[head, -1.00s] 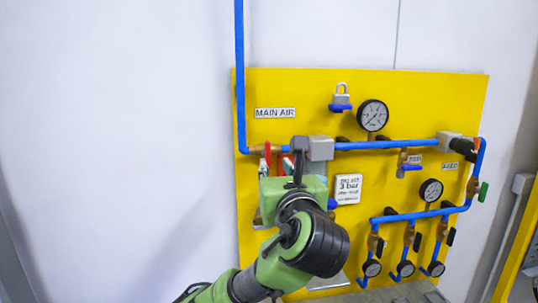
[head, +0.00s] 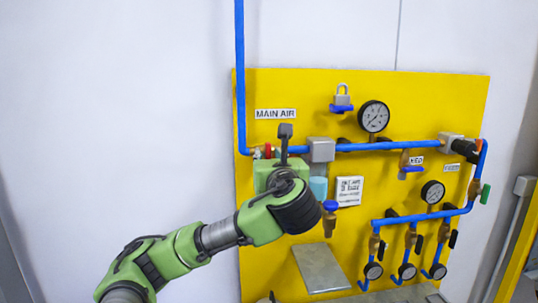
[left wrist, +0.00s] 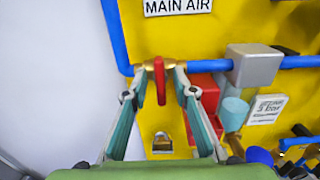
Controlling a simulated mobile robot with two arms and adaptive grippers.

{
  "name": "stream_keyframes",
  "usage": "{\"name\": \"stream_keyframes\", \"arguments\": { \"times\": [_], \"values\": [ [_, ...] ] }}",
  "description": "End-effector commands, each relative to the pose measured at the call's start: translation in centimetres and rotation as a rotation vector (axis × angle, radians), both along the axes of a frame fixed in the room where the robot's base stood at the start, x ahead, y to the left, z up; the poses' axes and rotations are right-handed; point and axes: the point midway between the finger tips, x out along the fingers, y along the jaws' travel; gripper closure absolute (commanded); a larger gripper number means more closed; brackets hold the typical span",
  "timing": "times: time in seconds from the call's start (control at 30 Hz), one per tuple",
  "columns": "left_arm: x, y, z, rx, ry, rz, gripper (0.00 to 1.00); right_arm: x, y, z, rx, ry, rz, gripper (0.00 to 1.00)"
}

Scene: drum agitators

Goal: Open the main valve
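The main valve is a brass body with a red lever (left wrist: 161,82) on the blue pipe, below the MAIN AIR label (left wrist: 178,6) in the left wrist view. The lever hangs down, across the pipe. My left gripper (left wrist: 161,76) is open, with one finger on each side of the lever. Gaps show between lever and fingers, and I see no clear grip. My right gripper is not in view.
A padlock (left wrist: 162,142) hangs below the lever. The yellow panel (head: 440,100) carries gauges and further valves. White wall is clear at left.

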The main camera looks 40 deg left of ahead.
Motion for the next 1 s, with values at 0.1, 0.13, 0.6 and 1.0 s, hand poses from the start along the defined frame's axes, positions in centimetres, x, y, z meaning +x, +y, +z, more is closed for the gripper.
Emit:
{"name": "stream_keyframes", "arguments": {
  "times": [0.1, 0.13, 0.6, 1.0],
  "values": [
    [0.07, 0.09, -0.04, 0.0, 0.0, 0.0, 0.74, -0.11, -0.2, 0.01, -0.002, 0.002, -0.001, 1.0],
    [0.08, 0.09, -0.04, 0.0, 0.0, 0.0, 0.74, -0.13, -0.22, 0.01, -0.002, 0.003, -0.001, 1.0],
    [0.06, 0.06, -0.03, -0.001, -0.003, 0.0, 1.0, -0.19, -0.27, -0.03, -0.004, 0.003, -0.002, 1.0],
    [-0.02, 0.08, -0.12, -0.1, -0.126, -0.002, 1.0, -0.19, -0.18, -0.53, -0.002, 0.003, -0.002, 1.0]
  ]
}}
